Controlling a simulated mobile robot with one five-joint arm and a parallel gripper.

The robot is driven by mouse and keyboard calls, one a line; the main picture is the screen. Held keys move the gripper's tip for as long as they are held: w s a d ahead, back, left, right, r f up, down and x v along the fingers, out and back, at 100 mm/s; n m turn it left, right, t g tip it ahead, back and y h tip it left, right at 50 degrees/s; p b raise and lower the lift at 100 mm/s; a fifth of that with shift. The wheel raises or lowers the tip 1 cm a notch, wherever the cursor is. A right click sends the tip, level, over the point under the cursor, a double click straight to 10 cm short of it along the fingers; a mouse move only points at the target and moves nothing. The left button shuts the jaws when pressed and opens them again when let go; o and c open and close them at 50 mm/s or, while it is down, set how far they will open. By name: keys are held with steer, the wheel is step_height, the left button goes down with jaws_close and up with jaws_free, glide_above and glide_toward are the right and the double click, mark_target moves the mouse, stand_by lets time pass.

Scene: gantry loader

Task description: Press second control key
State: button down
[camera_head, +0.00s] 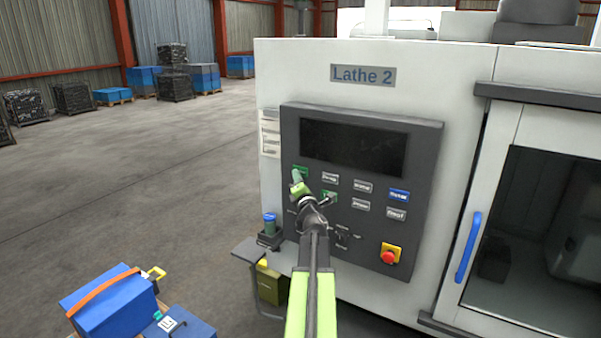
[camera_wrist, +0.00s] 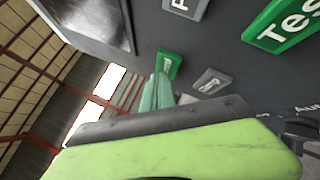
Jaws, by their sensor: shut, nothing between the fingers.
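The control panel (camera_head: 425,150) is a dark plate on the lathe front, with two rows of small keys under a black screen. In the top row are a green key (camera_head: 301,169), a grey key (camera_head: 330,178), another grey key (camera_head: 363,187) and a blue key (camera_head: 399,195). My gripper (camera_head: 296,175) is shut and empty at the top left green key. In the wrist view its fingertips (camera_wrist: 161,78) overlap the lower edge of a small green key (camera_wrist: 169,62); I cannot tell if they touch. A grey key (camera_wrist: 213,81) sits beside it. My gripper hides part of the lower left keys.
A red stop button (camera_head: 389,257) on a yellow base sits low on the panel. A blue door handle (camera_head: 468,247) is to the right. A small shelf (camera_head: 246,253) juts out at the lower left.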

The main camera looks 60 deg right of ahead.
steer(key=shift+a, duration=0.45)
steer(key=shift+a, duration=0.1)
steer(key=a, duration=0.5)
steer(key=shift+w, duration=0.1)
stand_by(0.7)
